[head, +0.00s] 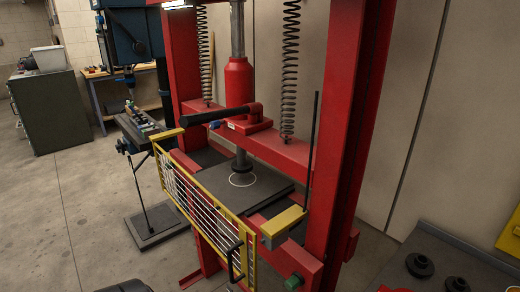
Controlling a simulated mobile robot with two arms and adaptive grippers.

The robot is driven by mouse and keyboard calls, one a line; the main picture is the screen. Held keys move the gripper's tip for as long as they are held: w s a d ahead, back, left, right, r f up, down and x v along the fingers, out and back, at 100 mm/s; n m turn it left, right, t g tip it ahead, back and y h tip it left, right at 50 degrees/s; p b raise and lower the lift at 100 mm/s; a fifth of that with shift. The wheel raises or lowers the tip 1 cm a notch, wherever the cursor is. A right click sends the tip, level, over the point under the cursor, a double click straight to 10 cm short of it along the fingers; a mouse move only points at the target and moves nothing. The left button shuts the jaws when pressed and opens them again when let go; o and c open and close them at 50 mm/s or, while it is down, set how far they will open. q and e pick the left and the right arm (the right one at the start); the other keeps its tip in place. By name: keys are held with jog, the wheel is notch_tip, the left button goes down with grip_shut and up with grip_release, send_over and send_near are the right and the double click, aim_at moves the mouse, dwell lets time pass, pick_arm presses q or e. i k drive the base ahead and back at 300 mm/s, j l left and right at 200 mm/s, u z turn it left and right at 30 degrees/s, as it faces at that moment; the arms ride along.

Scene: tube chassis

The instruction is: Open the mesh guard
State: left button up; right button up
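The mesh guard (195,203) is a yellow frame with pale bars. It stands upright across the front of a red press (345,130), spanning from near a yellow bracket (168,134) on the left to near another yellow bracket (284,221) on the right. A black handle (232,262) is on the guard's right end, low in the picture. The guard's lower right part runs close to the bottom edge. Neither of my grippers can be made out in the head view.
A dark plate (240,187) lies on the press bed behind the guard. A drill press base (155,228) stands to the left, near the guard. A dark bench (450,262) with black round parts is at the lower right. The floor at left front is clear.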

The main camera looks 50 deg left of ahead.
aim_at(243, 245)
jog(key=k+u, duration=0.15)
jog(key=u, duration=1.85)
